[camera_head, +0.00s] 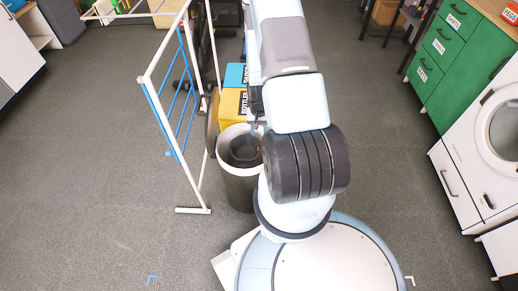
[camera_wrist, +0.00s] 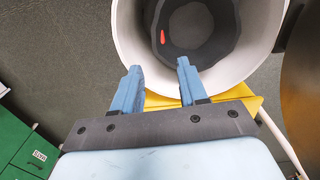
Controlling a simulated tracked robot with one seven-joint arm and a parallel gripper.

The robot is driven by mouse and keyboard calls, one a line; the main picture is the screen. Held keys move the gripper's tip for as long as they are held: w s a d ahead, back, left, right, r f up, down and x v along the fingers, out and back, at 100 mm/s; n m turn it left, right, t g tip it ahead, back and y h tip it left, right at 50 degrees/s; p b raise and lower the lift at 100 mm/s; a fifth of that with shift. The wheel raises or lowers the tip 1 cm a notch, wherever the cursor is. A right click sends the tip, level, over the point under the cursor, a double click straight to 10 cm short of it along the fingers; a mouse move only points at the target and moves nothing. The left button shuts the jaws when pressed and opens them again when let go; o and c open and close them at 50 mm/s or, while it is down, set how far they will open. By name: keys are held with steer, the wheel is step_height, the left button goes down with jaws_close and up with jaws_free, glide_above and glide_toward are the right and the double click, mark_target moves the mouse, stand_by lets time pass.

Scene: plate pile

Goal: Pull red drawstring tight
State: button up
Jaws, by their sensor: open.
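In the wrist view the bin's pale rim (camera_wrist: 127,40) and the dark bag (camera_wrist: 215,48) fill the upper part. A small red drawstring piece (camera_wrist: 162,37) shows against the dark bag, left of its middle. My gripper (camera_wrist: 159,66) is open, its two blue fingers apart with nothing between them. The fingers point toward the bin and the red piece appears just beyond the gap. My arm hides part of the bin in the head view.
A white drying rack (camera_head: 150,80) with blue bars stands left of the bin. A yellow box (camera_head: 231,106) and a blue box (camera_head: 235,75) stand behind it. Green drawers (camera_head: 435,70) and a white washer (camera_head: 480,150) line the right. Floor (camera_head: 90,170) at left is clear.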

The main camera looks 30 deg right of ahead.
mark_target(259, 149)
steer(key=shift+f, duration=6.8)
steer(key=shift+c, duration=0.2)
jaws_close()
